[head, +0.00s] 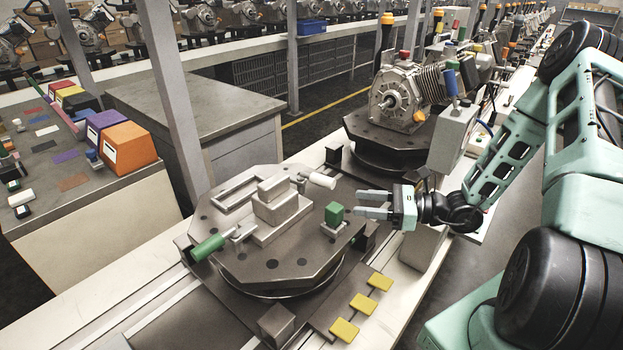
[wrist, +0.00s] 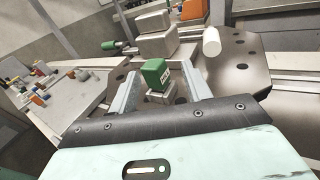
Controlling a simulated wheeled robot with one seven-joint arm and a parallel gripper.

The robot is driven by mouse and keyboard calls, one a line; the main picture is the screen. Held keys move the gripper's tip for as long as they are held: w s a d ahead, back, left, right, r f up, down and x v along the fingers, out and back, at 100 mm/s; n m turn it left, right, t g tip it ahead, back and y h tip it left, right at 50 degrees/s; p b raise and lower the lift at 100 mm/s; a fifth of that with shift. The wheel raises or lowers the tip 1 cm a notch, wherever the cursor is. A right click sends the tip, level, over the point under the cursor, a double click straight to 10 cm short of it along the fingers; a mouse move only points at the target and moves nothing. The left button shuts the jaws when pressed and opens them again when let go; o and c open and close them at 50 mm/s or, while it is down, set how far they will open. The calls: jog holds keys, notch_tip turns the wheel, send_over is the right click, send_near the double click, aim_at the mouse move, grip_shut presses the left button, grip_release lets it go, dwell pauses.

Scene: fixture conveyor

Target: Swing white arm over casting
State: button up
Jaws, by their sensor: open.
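A green-handled arm (head: 208,247) is at the plate's left. A green block (head: 334,212) stands on a small mount near the right edge. My gripper (head: 358,203) is open and empty, with the green block ahead, between its fingers in the wrist view (wrist: 160,80).
A motor casting (head: 398,98) stands on another fixture behind. A grey box (head: 453,137) is beside my arm. Orange and purple bins (head: 128,146) are on the left table.

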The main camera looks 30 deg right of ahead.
aim_at(322, 181)
jog(key=w+d+f+m+t+h, duration=0.1)
jog(key=d+f+m+t+h, duration=0.1)
jog(key=d+m+t+h, duration=0.3)
jog(key=shift+g+y, duration=0.5)
jog(key=shift+y, duration=0.1)
jog(key=p+x, duration=0.1)
jog(key=x, duration=0.4)
jog(key=p+x, duration=0.2)
jog(key=x, duration=0.4)
jog(key=p+x, duration=0.2)
jog(key=x, duration=0.3)
jog(key=shift+w+d+f, duration=0.1)
jog(key=shift+w+d, duration=0.1)
jog(key=shift+w, duration=0.2)
jog(key=shift+d, duration=0.1)
grip_shut()
